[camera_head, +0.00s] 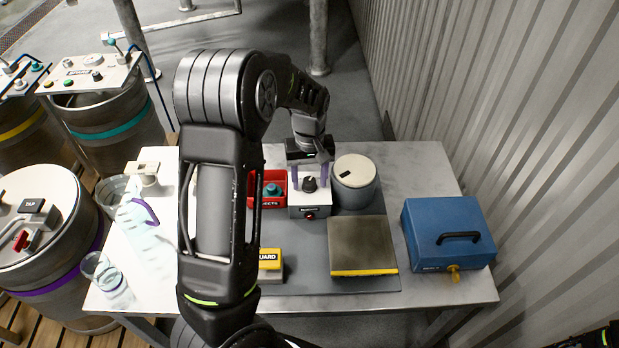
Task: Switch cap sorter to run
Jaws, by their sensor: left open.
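A small white control box (309,200) stands on the table, with a black rotary knob (310,184) on top and a red button on its dark front strip. The lettering on the strip is too small to read, so I cannot tell whether this is the cap sorter. My left gripper (310,178) is open above the box, with its purple fingers on either side of the knob. I cannot tell whether they touch it. My left arm hides part of the table.
A red bin (271,202) is left of the box, and a grey lidded canister (356,194) is close right. A yellow-edged pad (362,245), a yellow GUARD block (270,262) and a blue case (448,222) lie nearer. Glass jars (115,285) stand at left; kegs are beyond.

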